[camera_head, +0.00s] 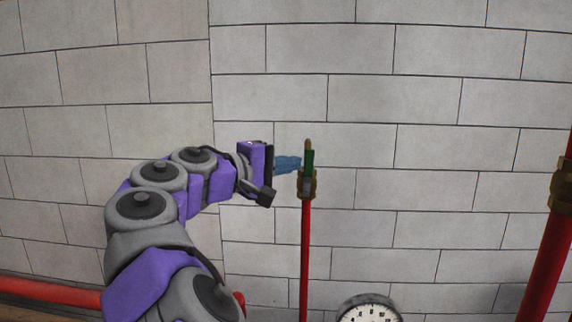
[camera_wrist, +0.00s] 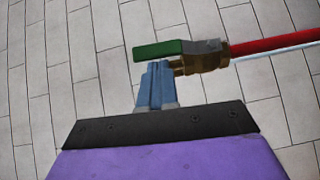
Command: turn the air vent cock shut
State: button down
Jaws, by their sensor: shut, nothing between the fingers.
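The air vent cock has a brass body (camera_head: 307,184) on top of a thin upright red pipe (camera_head: 305,250). Its green lever (camera_head: 309,160) points up, in line with the pipe. In the wrist view the lever (camera_wrist: 160,50) extends left from the brass body (camera_wrist: 203,62). My gripper (camera_head: 298,163) comes from the left, its blue fingers shut and empty, with the tips close beside the lever. In the wrist view the fingertips (camera_wrist: 158,66) lie just below the lever; I cannot tell whether they touch it.
A pale block wall (camera_head: 450,100) stands behind the cock. A round gauge (camera_head: 368,312) is at the bottom, right of the thin pipe. A thicker red pipe (camera_head: 545,255) with a brass fitting (camera_head: 562,188) is at the far right.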

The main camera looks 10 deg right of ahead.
aim_at(309, 160)
jog(key=d+m+y, duration=0.1)
jog(key=s+d+m+y, duration=0.1)
jog(key=d+r+m+y+p, duration=0.1)
jog(key=d+y, duration=0.1)
jog(key=shift+s+g, duration=0.2)
jog(key=shift+g, duration=0.1)
jog(key=s+d+f+m+t+y+b, duration=0.1)
jog(key=s+d+f+m+y+b, duration=0.1)
jog(key=y, duration=0.6)
jog(key=shift+d+f+m+y+b, duration=0.5)
jog(key=shift+d+f+m, duration=0.55)
jog(key=shift+d+m, duration=0.75)
jog(key=shift+d, duration=0.15)
